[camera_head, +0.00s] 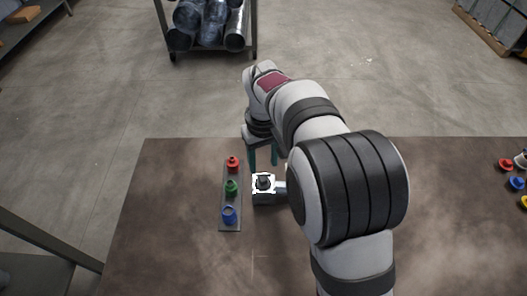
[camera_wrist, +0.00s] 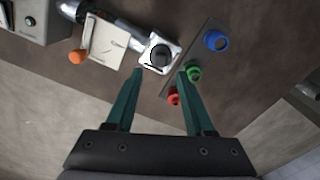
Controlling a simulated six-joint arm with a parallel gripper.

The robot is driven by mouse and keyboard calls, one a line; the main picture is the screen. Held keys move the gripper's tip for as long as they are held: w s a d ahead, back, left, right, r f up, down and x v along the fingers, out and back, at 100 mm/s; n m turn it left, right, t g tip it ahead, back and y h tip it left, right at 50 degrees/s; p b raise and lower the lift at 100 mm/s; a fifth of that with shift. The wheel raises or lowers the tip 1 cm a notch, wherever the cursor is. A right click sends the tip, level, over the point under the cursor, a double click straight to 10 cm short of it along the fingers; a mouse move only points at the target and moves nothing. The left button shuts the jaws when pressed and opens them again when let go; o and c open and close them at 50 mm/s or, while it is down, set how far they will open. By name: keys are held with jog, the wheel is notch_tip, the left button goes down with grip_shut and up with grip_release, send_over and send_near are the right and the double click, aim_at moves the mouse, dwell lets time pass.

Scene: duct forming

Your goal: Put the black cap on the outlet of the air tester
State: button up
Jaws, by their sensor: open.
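The black cap (camera_head: 264,180) sits upright on the square, white-cornered outlet block (camera_head: 263,199). In the wrist view the black cap (camera_wrist: 159,54) shows as a dark round shape within the bright square face of the outlet block (camera_wrist: 148,66). My gripper (camera_head: 263,166) has two teal fingers, spread apart and empty, pointing down just behind the cap in the head view. In the wrist view my gripper (camera_wrist: 160,72) has its fingertips either side of and slightly below the cap, not touching it. How firmly the cap is seated cannot be told.
A grey strip (camera_head: 240,200) beside the outlet bears red (camera_head: 233,162), green (camera_head: 231,186) and blue (camera_head: 229,214) pieces. In the wrist view a metal pipe (camera_wrist: 118,27) joins the outlet to a grey box (camera_wrist: 38,22), near an orange knob (camera_wrist: 77,57). The table's left part is clear.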

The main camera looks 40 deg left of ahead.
aim_at(264, 179)
notch_tip(264, 179, up, 6)
jog(key=w+d+r+m, duration=0.1)
jog(key=d+r+m, duration=0.25)
jog(key=d, duration=0.55)
jog(key=w+d+r+m, duration=0.15)
jog(key=d+m, duration=0.25)
jog(key=d, duration=0.6)
jog(key=s+d+f+m+y, duration=0.1)
jog(key=s+d+f+m, duration=0.2)
jog(key=s+d+m, duration=0.8)
jog(key=s+d, duration=0.4)
jog(key=d, duration=0.1)
jog(key=shift+s+d+f+y, duration=0.2)
jog(key=shift+s+d+y, duration=0.05)
jog(key=shift+d+y, duration=0.15)
jog(key=shift+m, duration=0.25)
